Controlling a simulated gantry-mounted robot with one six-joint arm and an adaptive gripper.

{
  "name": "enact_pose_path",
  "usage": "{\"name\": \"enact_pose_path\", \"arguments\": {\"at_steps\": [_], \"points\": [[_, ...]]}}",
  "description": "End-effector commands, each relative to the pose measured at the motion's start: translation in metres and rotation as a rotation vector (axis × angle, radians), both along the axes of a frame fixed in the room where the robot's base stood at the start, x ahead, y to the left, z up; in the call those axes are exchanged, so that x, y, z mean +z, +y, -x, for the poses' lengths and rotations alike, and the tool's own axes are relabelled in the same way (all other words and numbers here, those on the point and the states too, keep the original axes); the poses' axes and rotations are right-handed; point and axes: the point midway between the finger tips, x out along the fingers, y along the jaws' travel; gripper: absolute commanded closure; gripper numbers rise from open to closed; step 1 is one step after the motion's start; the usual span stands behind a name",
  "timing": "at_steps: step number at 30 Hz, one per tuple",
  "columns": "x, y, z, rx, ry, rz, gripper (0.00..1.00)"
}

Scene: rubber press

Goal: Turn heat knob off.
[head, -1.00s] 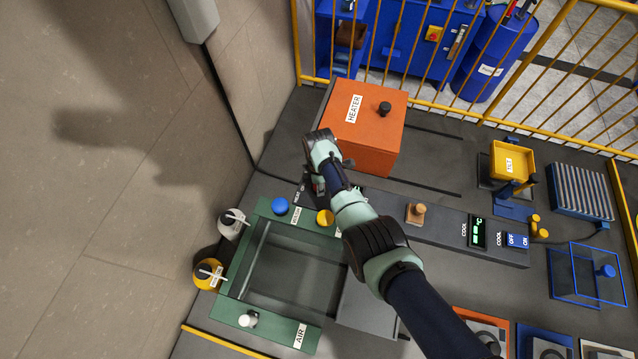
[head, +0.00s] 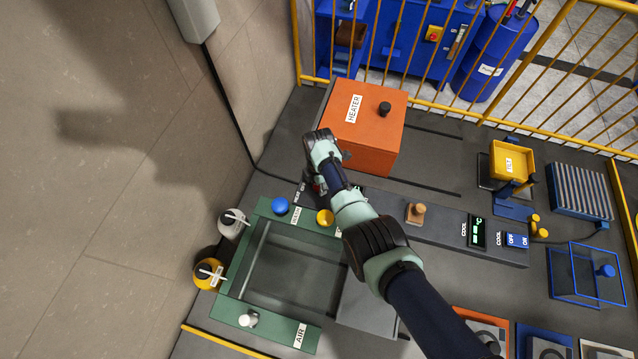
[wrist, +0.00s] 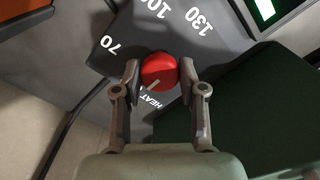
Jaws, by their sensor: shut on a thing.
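The heat knob (wrist: 158,70) is a round red knob on a grey panel in the wrist view. Its light pointer mark lies toward the lower left, near the word HEAT. The numbers 70, 100 and 130 are printed around its far side. My gripper (wrist: 159,78) is shut on the knob, with one finger on each side. In the head view my gripper (head: 318,186) is at the panel beside the orange heater box (head: 365,130); my arm hides most of the knob there.
A blue knob (head: 280,206) and a yellow knob (head: 325,217) sit on the green frame (head: 225,312) close to my gripper. A lit display (head: 477,231) and a cool switch (head: 517,240) are farther right. A wooden knob (head: 415,212) stands between.

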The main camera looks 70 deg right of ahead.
Motion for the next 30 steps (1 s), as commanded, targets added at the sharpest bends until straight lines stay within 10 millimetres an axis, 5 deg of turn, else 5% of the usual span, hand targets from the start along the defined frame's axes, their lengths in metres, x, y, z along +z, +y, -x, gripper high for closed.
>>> {"name": "enact_pose_path", "arguments": {"at_steps": [3, 4, 8, 20, 30], "points": [[0.000, 0.000, 0.000, 0.001, 0.000, 0.000, 0.94], [0.000, 0.000, 0.000, 0.001, 0.000, 0.000, 0.56], [0.000, 0.000, 0.000, 0.000, 0.000, 0.000, 0.35], [0.008, -0.001, -0.001, 0.000, -0.002, 0.001, 0.35], [0.086, -0.001, -0.001, 0.000, -0.003, 0.003, 0.35]]}}
